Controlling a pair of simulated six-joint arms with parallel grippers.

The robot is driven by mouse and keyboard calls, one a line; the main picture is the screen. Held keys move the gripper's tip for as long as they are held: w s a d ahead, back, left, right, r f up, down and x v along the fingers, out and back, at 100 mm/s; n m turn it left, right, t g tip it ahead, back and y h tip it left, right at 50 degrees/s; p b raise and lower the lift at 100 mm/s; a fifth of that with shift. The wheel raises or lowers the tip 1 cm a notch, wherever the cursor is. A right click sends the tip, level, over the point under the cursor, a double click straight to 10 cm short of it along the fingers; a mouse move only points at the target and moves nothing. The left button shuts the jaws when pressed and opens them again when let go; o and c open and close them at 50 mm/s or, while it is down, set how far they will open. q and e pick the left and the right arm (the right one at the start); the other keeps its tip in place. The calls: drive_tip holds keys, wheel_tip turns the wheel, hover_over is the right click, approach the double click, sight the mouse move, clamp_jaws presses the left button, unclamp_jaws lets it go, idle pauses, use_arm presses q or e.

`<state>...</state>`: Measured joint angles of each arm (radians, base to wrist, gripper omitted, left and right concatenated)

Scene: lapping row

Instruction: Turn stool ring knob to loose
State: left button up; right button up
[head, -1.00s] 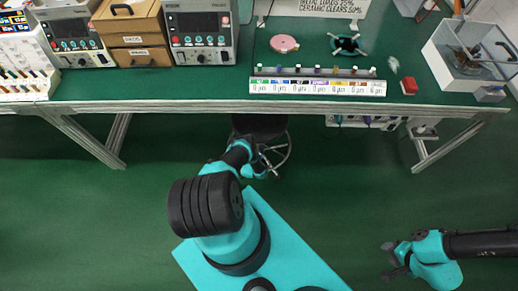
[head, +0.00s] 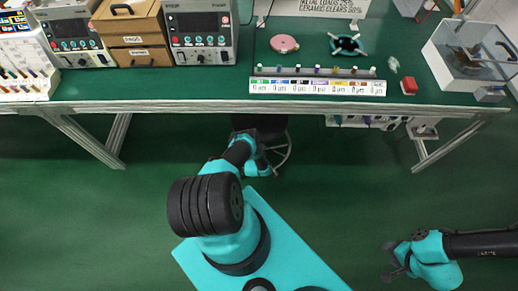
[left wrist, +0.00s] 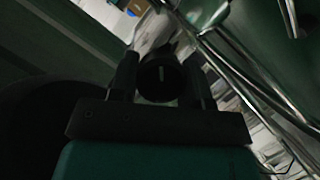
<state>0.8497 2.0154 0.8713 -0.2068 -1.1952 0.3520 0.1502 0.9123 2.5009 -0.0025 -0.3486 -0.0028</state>
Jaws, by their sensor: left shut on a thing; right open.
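The stool stands under the bench. Its dark seat (head: 258,124) and part of its chrome ring (head: 284,157) show in the head view. In the left wrist view a round black knob (left wrist: 160,82) with a short pale mark sits between the two fingers of my left gripper (left wrist: 162,72), which is shut on it. The pale mark stands nearly upright in that view. In the head view my left gripper (head: 258,164) is at the stool's ring, and the knob is hidden there. My right gripper (head: 391,260) is open and empty over the floor at the lower right.
The bench's front edge (head: 200,106) runs above the stool. Chrome stool tubes (left wrist: 250,85) pass close to the left gripper. Floor to the right is clear.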

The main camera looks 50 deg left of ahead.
use_arm(q)
drive_tip(key=o, duration=0.9)
drive_tip(key=shift+s+d, duration=0.1)
drive_tip(key=v, duration=1.7)
drive_tip(key=shift+r, duration=0.1)
